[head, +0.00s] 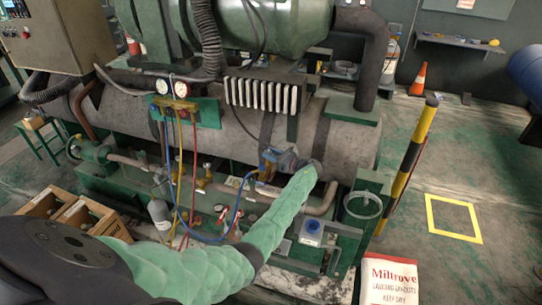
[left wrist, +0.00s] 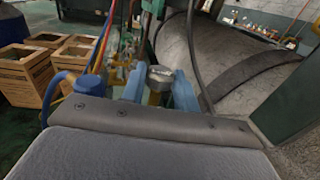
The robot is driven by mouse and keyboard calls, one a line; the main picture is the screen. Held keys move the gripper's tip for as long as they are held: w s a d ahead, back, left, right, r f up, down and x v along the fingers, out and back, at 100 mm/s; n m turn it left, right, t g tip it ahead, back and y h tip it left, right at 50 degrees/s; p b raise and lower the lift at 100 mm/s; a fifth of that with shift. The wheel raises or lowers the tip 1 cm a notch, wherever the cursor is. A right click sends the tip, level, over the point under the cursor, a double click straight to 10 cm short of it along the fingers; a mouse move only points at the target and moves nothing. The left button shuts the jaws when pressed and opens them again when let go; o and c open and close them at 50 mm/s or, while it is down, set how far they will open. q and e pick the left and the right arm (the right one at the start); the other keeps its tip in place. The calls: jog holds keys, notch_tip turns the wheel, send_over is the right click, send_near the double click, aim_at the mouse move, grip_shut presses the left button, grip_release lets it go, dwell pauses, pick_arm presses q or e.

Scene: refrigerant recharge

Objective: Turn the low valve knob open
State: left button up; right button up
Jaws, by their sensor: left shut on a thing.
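My left gripper (head: 272,157) is at the front of the big grey cylinder (head: 232,128), beside the pipework. In the left wrist view its two blue fingers (left wrist: 158,94) are shut on the low valve knob (left wrist: 160,73), which has a round grey top and brass-coloured metal below. The knob is largely hidden by the gripper in the head view. A blue hose (head: 206,238) loops from the gauge manifold (head: 172,104) toward this valve. A blue hose fitting (left wrist: 60,84) shows left of the fingers in the left wrist view. My right gripper is out of view.
Red and yellow hoses hang from the manifold left of my arm. A blue-topped device (head: 312,227) sits right of my forearm.

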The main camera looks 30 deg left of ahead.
pick_arm(q)
jog(key=o, duration=1)
jog(key=shift+d, duration=0.1)
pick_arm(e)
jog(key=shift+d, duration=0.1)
pick_arm(q)
jog(key=shift+d+b, duration=1.4)
jog(key=shift+d, duration=2.4)
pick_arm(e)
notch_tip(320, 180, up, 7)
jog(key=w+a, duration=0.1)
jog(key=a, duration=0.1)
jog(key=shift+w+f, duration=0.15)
